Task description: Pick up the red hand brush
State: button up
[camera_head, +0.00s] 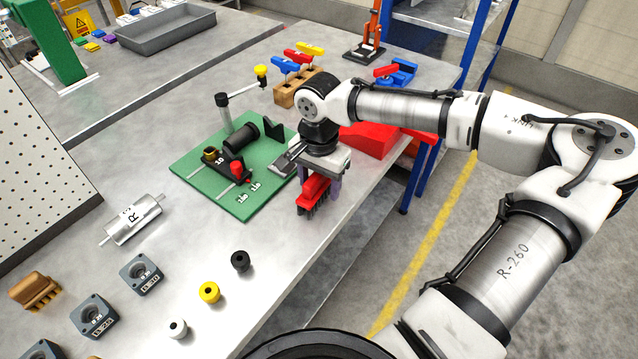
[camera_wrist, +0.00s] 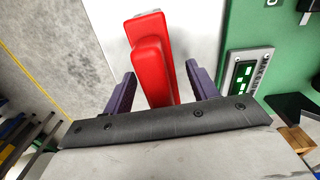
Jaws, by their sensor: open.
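The red hand brush (camera_head: 313,193) stands on the grey bench near its right edge, beside the green board, with dark bristles below its red body. In the wrist view the red brush (camera_wrist: 152,62) runs lengthwise between the two purple fingers. My gripper (camera_head: 318,188) is directly over the brush, pointing down, with a finger on each side. It also shows in the wrist view (camera_wrist: 160,88), open, with a gap between each finger and the brush. The upper part of the brush is partly hidden by my gripper in the head view.
A green board (camera_head: 215,190) with a small jib hoist and black cylinder lies left of my gripper. A red wedge-shaped block (camera_head: 368,138) stands behind it. Black, yellow and white knobs and a brown brush (camera_head: 35,291) lie toward the front left. The bench edge is close on the right.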

jog(key=shift+c, duration=0.2)
jog(key=c, duration=1)
jog(key=shift+d+r+b, duration=0.1)
jog(key=shift+r+b, duration=0.95)
jog(key=shift+r, duration=9)
